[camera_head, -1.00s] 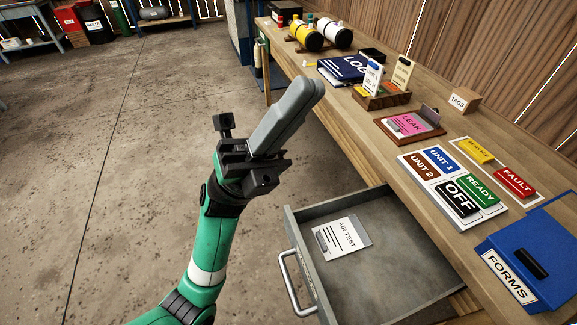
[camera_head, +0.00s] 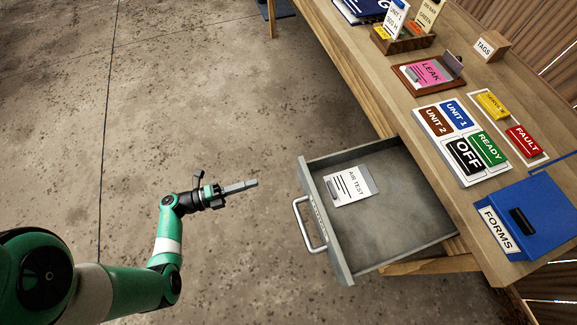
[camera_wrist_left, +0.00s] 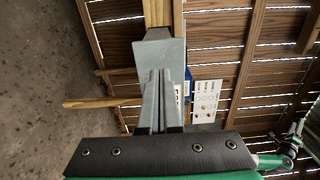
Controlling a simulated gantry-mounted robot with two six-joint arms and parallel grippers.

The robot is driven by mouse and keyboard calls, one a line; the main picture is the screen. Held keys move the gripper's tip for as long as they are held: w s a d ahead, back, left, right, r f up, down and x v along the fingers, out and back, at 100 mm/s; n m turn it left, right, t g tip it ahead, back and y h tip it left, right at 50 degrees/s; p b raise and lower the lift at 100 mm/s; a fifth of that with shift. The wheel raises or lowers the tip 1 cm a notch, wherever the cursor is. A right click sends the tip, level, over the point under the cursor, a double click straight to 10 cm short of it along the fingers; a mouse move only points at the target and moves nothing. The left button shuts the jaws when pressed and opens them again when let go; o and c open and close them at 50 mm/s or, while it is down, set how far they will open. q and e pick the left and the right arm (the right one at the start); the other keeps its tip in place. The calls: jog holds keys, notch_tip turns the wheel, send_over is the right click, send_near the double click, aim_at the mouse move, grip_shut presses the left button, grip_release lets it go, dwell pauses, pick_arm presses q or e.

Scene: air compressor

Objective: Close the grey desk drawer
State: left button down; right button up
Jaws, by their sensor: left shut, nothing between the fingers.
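The grey desk drawer (camera_head: 400,213) is pulled well out from the wooden desk, with a paper marked AIR TEST (camera_head: 350,186) inside. Its bar handle (camera_head: 308,225) is on the left front face. My left gripper (camera_head: 252,184) is shut and empty. It is left of the drawer, pointing right toward its front, with a gap between fingertips and drawer. In the left wrist view the shut fingers (camera_wrist_left: 161,103) point at a grey panel (camera_wrist_left: 165,55), probably part of the drawer; the handle cannot be made out there. My right gripper is not seen.
The wooden desk top (camera_head: 400,95) above the drawer carries a sign board (camera_head: 435,122), a blue FORMS box (camera_head: 535,215), a pink LEAK clipboard (camera_head: 428,73) and a TAGS block (camera_head: 490,46). The concrete floor left of the drawer is clear.

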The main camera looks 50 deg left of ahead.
aim_at(299, 170)
pick_arm(q)
jog(key=b+x, duration=0.3)
jog(key=x, duration=0.8)
jog(key=shift+w+d+f, duration=0.2)
jog(key=shift+w+d, duration=0.05)
jog(key=shift+w, duration=0.05)
jog(key=shift+w+d+r+b, duration=0.15)
jog(key=shift+w+b, duration=0.15)
jog(key=shift+w, duration=0.15)
